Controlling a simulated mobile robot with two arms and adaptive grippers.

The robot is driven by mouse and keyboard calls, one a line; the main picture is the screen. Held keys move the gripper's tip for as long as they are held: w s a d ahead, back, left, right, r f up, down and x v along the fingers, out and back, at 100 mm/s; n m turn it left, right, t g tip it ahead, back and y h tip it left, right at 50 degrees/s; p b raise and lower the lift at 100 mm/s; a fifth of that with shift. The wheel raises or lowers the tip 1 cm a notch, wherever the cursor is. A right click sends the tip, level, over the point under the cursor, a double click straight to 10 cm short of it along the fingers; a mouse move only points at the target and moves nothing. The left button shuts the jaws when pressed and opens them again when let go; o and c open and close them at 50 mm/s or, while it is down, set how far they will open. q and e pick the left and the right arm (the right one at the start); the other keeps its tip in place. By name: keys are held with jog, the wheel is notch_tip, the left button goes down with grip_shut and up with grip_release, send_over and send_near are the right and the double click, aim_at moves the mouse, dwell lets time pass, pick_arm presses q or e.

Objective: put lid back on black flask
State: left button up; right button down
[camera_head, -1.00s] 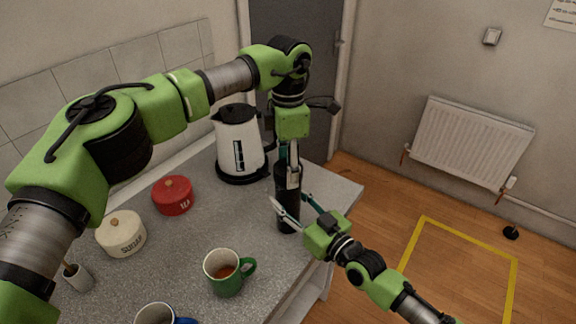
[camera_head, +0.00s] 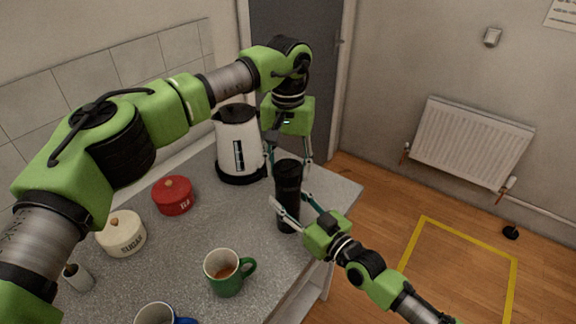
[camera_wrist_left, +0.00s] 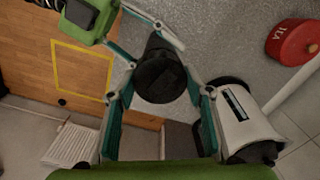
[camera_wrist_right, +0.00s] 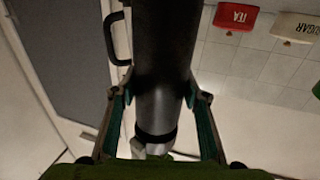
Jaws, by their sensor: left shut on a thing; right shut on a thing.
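The black flask (camera_head: 287,212) stands upright near the counter's right edge. Its black lid (camera_head: 288,168) sits on top, in line with the flask; whether it is fully seated I cannot tell. My left gripper (camera_head: 290,168) points down from above, with one finger on each side of the lid, shut on it. In the left wrist view the lid (camera_wrist_left: 160,78) shows as a dark round end between the fingers. My right gripper (camera_head: 289,200) comes from the lower right and is shut on the flask body, which also fills the right wrist view (camera_wrist_right: 165,45).
A white kettle (camera_head: 238,150) stands close behind the flask. A green mug (camera_head: 222,274) with brown liquid, a red tea pot (camera_head: 173,197), a cream sugar pot (camera_head: 122,236) and a blue mug (camera_head: 155,314) are to the left. The grey counter (camera_head: 215,225) between them is clear.

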pick_arm(q)
jog(key=m, duration=0.4)
jog(key=shift+w+m, duration=0.1)
jog(key=shift+m, duration=0.2)
jog(key=o, duration=1)
jog(key=shift+r, duration=2.3)
jog(key=shift+c, duration=0.6)
